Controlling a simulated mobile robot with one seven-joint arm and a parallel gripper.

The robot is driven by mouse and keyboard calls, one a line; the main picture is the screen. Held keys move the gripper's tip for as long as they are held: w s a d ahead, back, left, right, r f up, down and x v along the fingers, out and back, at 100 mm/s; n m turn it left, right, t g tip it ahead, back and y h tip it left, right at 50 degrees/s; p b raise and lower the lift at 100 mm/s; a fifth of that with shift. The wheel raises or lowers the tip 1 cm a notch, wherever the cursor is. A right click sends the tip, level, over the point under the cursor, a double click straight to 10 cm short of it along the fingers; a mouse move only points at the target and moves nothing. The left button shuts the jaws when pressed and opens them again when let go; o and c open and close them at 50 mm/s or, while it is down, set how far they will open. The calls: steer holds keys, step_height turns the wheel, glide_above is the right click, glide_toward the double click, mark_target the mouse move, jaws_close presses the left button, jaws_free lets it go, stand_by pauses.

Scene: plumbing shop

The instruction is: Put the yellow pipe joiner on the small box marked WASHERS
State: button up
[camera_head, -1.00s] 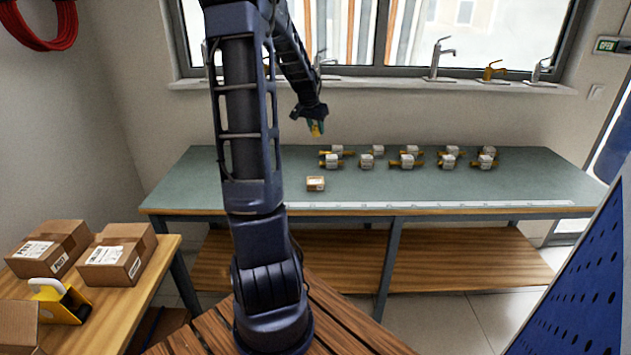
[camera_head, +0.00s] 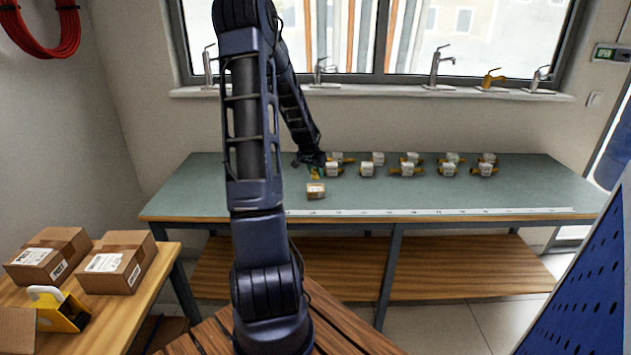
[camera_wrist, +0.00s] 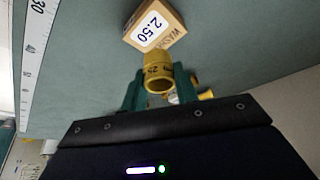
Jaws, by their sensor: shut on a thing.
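The yellow pipe joiner (camera_wrist: 158,73) is a short hollow cylinder marked 25, held between the green fingers of my gripper (camera_wrist: 160,90) in the wrist view. In the head view my gripper (camera_head: 314,170) is low over the table's left part, with the yellow joiner (camera_head: 315,174) just under it. The small box marked WASHERS (camera_wrist: 155,25) is brown cardboard with a white 2.50 label. It lies just beyond the joiner in the wrist view, and on the table in front of my gripper in the head view (camera_head: 316,191). I cannot tell the joiner's exact height above the table.
The green-topped table (camera_head: 240,200) holds several labelled valves (camera_head: 407,169) in rows to the right of my gripper. A white ruler strip (camera_head: 450,211) runs along the front edge. The table's left end is clear. Taps (camera_head: 437,62) stand on the windowsill behind.

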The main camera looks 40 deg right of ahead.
mark_target(317, 186)
steer(key=shift+f, duration=2.1)
steer(key=shift+f, duration=0.15)
steer(key=o, duration=0.9)
